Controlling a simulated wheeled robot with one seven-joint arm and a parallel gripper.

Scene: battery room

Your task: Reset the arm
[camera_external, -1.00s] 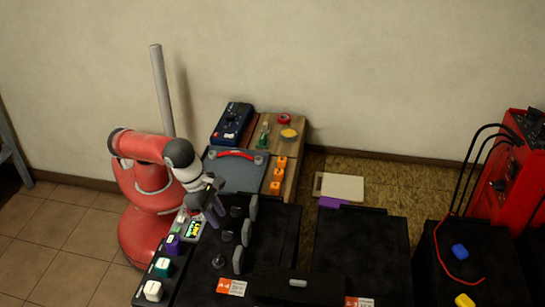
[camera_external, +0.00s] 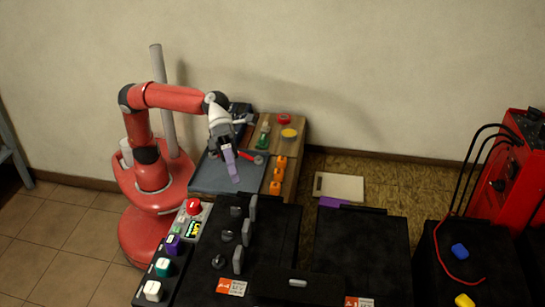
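My red arm is raised and reaches to the right from its base at the left. My gripper (camera_external: 232,172) points down over the grey mat (camera_external: 210,177) on the wooden table. Its purple-grey fingers show, but I cannot tell whether they are apart or closed. I see nothing clearly held in it. The fingertips look to be above the mat; the exact gap cannot be told.
Several orange pieces (camera_external: 278,175) line the table right of my gripper. A red ring (camera_external: 284,118) and a yellow disc (camera_external: 289,133) lie behind. A black battery unit (camera_external: 255,262) with a red button (camera_external: 193,207) stands in front. A red charger (camera_external: 508,175) stands far right.

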